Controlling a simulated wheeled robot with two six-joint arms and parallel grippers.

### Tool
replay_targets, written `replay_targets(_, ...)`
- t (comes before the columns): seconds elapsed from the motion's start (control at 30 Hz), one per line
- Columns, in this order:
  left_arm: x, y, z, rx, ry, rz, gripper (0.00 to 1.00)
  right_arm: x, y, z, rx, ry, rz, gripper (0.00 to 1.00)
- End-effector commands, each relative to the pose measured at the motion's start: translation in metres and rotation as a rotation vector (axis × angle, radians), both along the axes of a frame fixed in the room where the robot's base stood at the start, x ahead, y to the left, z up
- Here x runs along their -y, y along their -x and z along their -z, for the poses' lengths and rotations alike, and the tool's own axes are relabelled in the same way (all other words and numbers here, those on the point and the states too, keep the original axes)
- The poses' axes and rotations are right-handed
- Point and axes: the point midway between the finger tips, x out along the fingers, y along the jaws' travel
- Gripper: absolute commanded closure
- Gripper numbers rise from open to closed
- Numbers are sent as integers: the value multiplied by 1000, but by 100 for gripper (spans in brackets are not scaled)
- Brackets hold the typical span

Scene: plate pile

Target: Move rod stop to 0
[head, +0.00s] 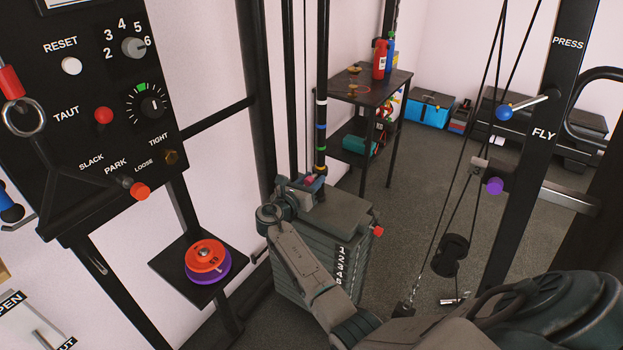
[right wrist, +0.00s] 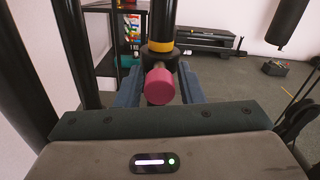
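The rod stop, a dark collar with a pink knob (right wrist: 159,87), sits on the upright black rod (head: 321,90), just below a yellow band in the right wrist view. In the head view the pink knob (head: 309,181) is small and partly hidden by my right gripper. My right gripper (right wrist: 161,80) has its two blue fingers on either side of the collar and knob; whether they touch the collar is unclear. It also shows in the head view (head: 314,186), low on the rod above the weight stack. The rod carries white, blue, green and yellow bands. My left gripper is not in view.
The numbered weight stack (head: 335,225) stands just below my right gripper, with a red pin knob (head: 378,231) at its side. A black control panel (head: 85,100) is at left, above a shelf with red and purple discs (head: 207,258). A dark side table (head: 368,88) stands behind the rod.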

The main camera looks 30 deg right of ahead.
Motion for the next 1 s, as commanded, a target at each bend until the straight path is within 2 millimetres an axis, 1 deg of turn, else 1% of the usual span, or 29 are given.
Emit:
replay_targets(0.3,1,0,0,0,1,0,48,0,-1,-2,4,2,0,55)
replay_targets(0.43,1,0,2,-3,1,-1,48,-8,2,-1,3,-1,-2,55)
replay_targets(0.53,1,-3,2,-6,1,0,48,-23,8,0,5,-1,-2,55)
replay_targets(0.6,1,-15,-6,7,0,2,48,-36,13,0,4,-3,-2,55)
replay_targets(0.8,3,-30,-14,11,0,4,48,-73,29,1,4,-4,-2,55)
replay_targets(0.9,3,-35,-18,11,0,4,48,-87,35,0,2,-2,-2,55)
replay_targets(1.0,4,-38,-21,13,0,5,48,-95,38,0,2,0,-1,55)
